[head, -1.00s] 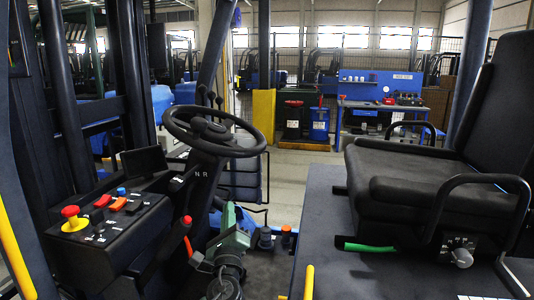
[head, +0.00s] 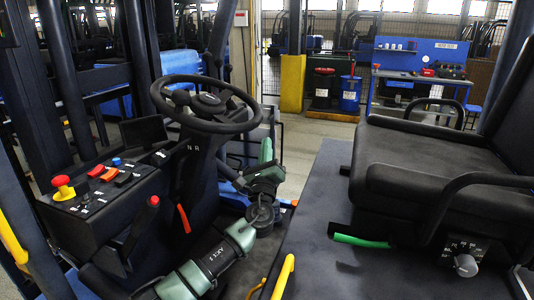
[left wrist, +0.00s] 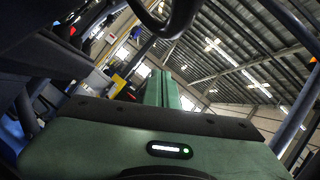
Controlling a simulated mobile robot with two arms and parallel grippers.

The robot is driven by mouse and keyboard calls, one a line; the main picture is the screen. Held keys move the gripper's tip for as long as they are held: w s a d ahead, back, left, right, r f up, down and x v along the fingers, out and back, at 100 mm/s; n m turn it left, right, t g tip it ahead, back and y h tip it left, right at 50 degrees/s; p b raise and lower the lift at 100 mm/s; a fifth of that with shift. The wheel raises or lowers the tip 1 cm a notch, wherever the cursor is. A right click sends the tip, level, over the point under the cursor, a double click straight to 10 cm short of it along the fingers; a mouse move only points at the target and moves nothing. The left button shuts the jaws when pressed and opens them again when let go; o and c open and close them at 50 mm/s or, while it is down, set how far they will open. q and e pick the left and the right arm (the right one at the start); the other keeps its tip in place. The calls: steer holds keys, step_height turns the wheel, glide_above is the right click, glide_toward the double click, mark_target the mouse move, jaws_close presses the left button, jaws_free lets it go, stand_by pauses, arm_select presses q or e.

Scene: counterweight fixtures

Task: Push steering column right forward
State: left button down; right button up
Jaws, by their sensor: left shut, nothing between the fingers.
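The steering column (head: 196,165) is dark, marked "N R", and carries a black steering wheel (head: 207,104) at its top. An orange-red lever (head: 183,218) sits low on the column. My left gripper (head: 266,150) is shut and empty, its green fingers pointing up to the right of the column, below the wheel's right rim. A gap shows between gripper and column in the head view. In the left wrist view the green shut fingers (left wrist: 160,90) point up, with part of the dark wheel rim (left wrist: 165,20) above them. My right gripper is not in view.
A control console (head: 100,195) with a red knob (head: 63,186) and a small screen (head: 144,131) stands at left. A black seat (head: 430,165) with a green handle (head: 360,240) is at right. The grey deck (head: 320,190) lies between.

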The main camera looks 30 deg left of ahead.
arm_select(q)
steer(key=shift+w+a+r+p, duration=0.3)
steer(key=shift+a+r+p, duration=0.25)
steer(key=shift+r, duration=0.2)
steer(key=shift+w+a+r+p, duration=0.4)
steer(key=shift+r+p, duration=0.2)
steer(key=shift+r, duration=0.2)
steer(key=shift+w+a+r+p, duration=0.25)
steer(key=shift+a+r+p, duration=0.3)
steer(key=shift+r, duration=0.2)
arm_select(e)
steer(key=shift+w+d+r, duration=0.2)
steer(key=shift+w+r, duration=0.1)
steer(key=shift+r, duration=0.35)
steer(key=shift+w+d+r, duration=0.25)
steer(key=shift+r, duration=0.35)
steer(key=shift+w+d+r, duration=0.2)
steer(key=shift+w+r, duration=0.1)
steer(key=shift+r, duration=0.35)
